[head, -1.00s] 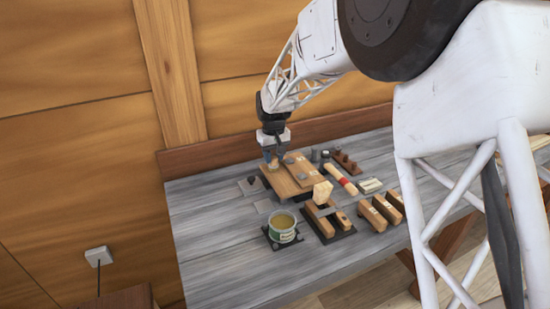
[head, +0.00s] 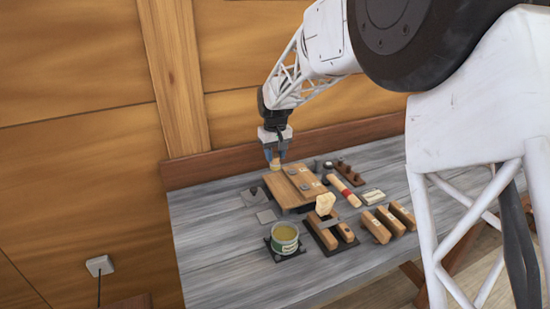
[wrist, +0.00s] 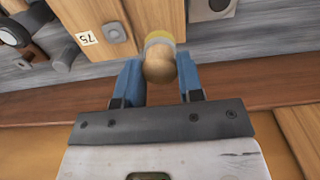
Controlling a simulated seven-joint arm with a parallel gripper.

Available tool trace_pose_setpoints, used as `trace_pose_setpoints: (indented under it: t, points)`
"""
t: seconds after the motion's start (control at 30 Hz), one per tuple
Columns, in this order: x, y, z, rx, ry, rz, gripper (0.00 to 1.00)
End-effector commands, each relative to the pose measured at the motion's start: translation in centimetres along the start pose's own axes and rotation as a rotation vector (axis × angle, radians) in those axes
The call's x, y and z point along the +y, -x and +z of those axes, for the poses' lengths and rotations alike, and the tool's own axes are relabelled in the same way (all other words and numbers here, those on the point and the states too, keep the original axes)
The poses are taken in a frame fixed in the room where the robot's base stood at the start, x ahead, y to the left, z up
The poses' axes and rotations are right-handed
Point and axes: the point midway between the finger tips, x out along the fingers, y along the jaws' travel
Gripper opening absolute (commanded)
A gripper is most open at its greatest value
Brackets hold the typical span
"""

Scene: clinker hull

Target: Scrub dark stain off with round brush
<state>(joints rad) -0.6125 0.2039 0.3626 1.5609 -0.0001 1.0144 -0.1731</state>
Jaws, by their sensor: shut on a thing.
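My gripper (head: 274,154) is shut on a round brush (wrist: 160,66) with a rounded wooden knob. In the wrist view the knob sits between the blue fingers, with a pale yellowish rim beyond it. In the head view the brush (head: 275,164) is small under the fingers, at the far left corner of a wooden board (head: 290,190). I cannot tell whether its bristles touch the board. The board also shows in the wrist view (wrist: 95,15), with a "75" label and a grey round piece on it. I cannot make out a dark stain in either view.
An open tin (head: 285,239) of yellowish contents stands on a dark mat at the front. A rack with wooden blocks (head: 322,232) and a pale brush (head: 325,204) is beside it. More blocks (head: 390,220) and a red-banded tool (head: 343,190) lie right.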

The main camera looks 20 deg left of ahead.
Motion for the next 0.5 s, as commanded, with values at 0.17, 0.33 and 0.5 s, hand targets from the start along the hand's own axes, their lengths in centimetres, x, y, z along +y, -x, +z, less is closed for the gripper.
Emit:
trace_pose_setpoints:
  t: [0.17,0.33,0.5]
  points:
    - [0.0,0.9,0.0,0.001,0.000,0.000,0.10]
    - [0.0,1.8,0.0,0.001,0.000,0.000,0.10]
    - [0.0,2.6,0.0,0.001,0.000,0.000,0.10]
